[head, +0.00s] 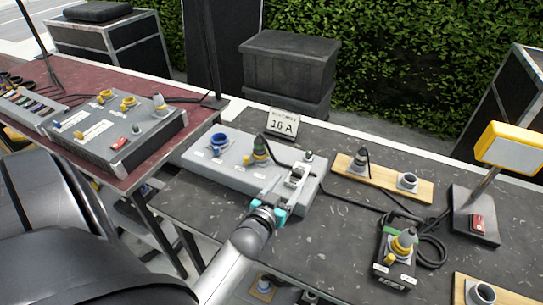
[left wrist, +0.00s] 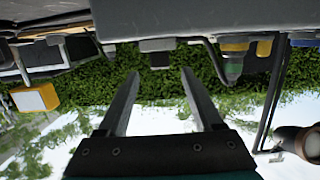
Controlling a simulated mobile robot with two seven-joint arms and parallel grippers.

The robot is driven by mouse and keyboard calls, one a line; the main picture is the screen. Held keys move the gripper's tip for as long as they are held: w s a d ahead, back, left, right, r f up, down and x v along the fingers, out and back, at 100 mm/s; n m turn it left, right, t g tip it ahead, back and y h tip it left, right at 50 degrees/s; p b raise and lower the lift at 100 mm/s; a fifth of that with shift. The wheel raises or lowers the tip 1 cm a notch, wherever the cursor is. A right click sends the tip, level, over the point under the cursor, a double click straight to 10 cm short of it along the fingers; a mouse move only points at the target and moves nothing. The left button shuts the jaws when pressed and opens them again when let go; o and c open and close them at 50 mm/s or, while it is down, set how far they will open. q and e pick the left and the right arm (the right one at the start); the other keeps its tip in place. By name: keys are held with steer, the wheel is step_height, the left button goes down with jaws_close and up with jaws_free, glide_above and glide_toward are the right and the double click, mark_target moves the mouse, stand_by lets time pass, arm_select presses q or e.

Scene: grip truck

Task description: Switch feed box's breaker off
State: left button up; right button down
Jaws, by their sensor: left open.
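A grey feed box (head: 228,176) lies on the dark table in the head view, with a blue socket (head: 219,141) and a yellow-green plug (head: 260,150) on top. My left gripper (head: 284,190), with teal parts, is at the right front of this box. The box's grey surface (left wrist: 200,14) fills the top there. My right gripper is not in view.
A "16 A" card (head: 283,123) stands behind the box. A wooden board (head: 384,180) with sockets, a small box with a yellow-grey plug (head: 398,255) and a yellow lamp (head: 511,146) are to the right. Another grey panel (head: 118,131) is on the red table at left.

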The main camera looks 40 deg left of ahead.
arm_select(q)
steer(key=v, duration=1)
steer(key=shift+p, duration=0.35)
steer(key=shift+d, duration=0.1)
